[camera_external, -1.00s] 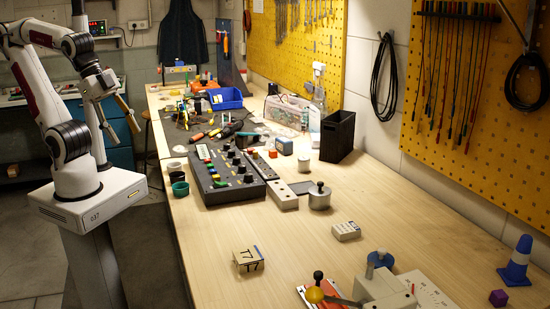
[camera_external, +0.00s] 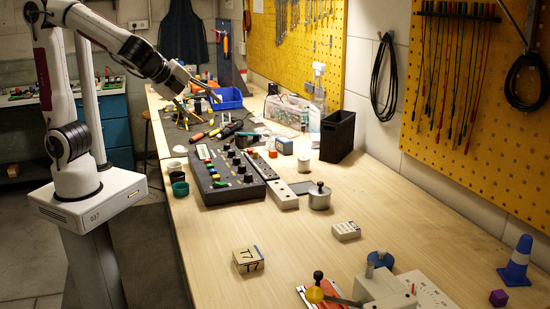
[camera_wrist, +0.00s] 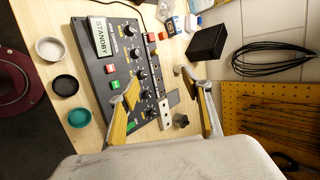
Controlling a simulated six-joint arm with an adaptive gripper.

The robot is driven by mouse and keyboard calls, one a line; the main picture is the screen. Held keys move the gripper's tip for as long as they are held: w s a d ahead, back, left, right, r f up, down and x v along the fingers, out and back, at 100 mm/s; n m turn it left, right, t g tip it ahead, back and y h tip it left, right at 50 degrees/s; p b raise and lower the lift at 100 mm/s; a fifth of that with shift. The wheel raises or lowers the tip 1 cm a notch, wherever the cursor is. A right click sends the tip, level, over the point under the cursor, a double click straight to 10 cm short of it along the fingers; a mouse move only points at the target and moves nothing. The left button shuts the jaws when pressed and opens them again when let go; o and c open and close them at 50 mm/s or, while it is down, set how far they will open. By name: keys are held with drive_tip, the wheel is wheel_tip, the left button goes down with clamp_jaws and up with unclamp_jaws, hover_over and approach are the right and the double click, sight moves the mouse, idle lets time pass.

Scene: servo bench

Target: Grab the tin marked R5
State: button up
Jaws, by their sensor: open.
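No marking R5 is readable in either view. Three small round tins or cups stand by the bench's left edge: a white one (camera_wrist: 50,49), a black one (camera_wrist: 65,85) and a teal one (camera_wrist: 79,118). The teal one also shows in the external view (camera_external: 180,188). A silver lidded tin with a dark knob (camera_external: 319,197) and a small pale cylinder (camera_external: 304,165) stand right of the control panel. My gripper (camera_external: 204,101) is open and empty above the bench. In the wrist view, its yellow-padded fingers (camera_wrist: 167,88) spread over the panel, touching nothing visible.
The black control panel (camera_external: 228,176) lies mid-bench. A black bin (camera_external: 337,136) and a blue tray (camera_external: 225,98) stand farther back. A wooden block marked T7 (camera_external: 248,260) and a small white box (camera_external: 346,231) sit in front. The bench between them is clear.

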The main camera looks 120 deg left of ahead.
drive_tip(key=w+a+f+m+t+y, duration=0.1)
drive_tip(key=w+a+f+m+y, duration=0.2)
drive_tip(key=w+a+m, duration=0.7)
drive_tip(key=m+t, duration=0.3)
drive_tip(key=m, duration=0.3)
hover_over(299, 160)
drive_tip(key=s+d, duration=0.1)
drive_tip(key=d, duration=0.1)
wheel_tip(299, 160, down, 9)
drive_tip(key=shift+s+a+f, duration=0.1)
drive_tip(key=shift+a, duration=0.1)
drive_tip(key=shift+f, duration=0.1)
drive_tip(key=shift+f, duration=1.65)
drive_tip(key=shift+f+h, duration=0.3)
drive_tip(key=shift+f, duration=0.15)
drive_tip(key=shift+w+a+f, duration=0.15)
drive_tip(key=shift+a+f, duration=0.05)
drive_tip(key=shift+f, duration=0.55)
drive_tip(key=shift+w+a+f, duration=0.1)
drive_tip(key=shift+a+f, duration=0.1)
drive_tip(key=shift+f, duration=0.55)
drive_tip(key=shift+x, duration=0.95)
